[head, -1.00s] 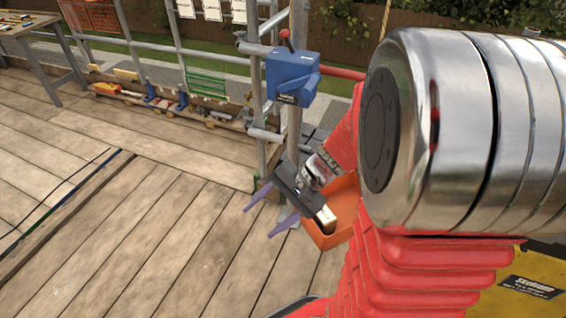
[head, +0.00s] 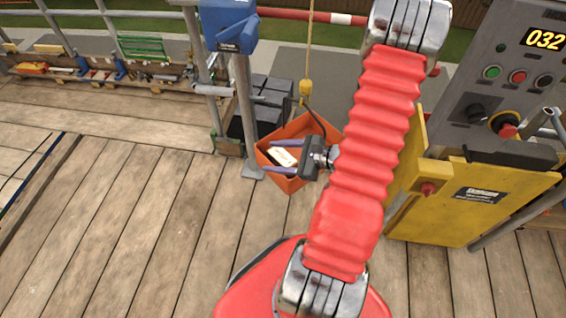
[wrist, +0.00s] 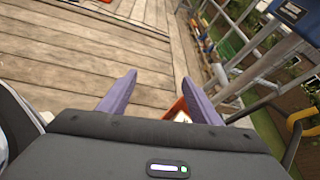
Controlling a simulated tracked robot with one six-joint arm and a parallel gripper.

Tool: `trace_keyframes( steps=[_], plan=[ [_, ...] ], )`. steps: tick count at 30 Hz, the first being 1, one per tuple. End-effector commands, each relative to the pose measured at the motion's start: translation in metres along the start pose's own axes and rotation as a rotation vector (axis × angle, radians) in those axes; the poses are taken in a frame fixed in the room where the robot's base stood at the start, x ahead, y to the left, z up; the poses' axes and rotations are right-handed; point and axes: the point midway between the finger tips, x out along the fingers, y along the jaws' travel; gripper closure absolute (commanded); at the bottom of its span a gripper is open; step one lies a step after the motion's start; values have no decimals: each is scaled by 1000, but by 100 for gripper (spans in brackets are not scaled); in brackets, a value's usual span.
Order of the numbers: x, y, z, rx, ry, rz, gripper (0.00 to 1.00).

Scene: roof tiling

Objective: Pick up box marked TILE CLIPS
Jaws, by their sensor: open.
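A small cream box (head: 283,157) lies inside an orange bucket (head: 290,184); its lettering is too small to read, so I cannot tell if it is the TILE CLIPS box. My gripper (head: 274,157) is open, its two purple fingers appearing over the bucket on either side of the box in the head view. I cannot tell how high above the box they are. In the wrist view the fingers (wrist: 158,80) are spread with bare boards between them.
The bucket hangs from a yellow hook (head: 306,90) on a rope, beside a scaffold post (head: 243,110). A blue box (head: 228,25) is fixed to the post. A grey control panel (head: 500,90) with a yellow cabinet stands right. The boards (head: 130,220) at left are clear.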

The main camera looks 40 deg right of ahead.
Motion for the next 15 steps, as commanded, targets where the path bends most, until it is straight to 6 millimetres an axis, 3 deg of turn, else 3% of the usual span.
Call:
trace_keyframes(
  steps=[9,15],
  plan=[
    [-33,-15,-100,306,26,-292,42],
    [-49,-13,-142,426,44,-414,42]
  ],
)
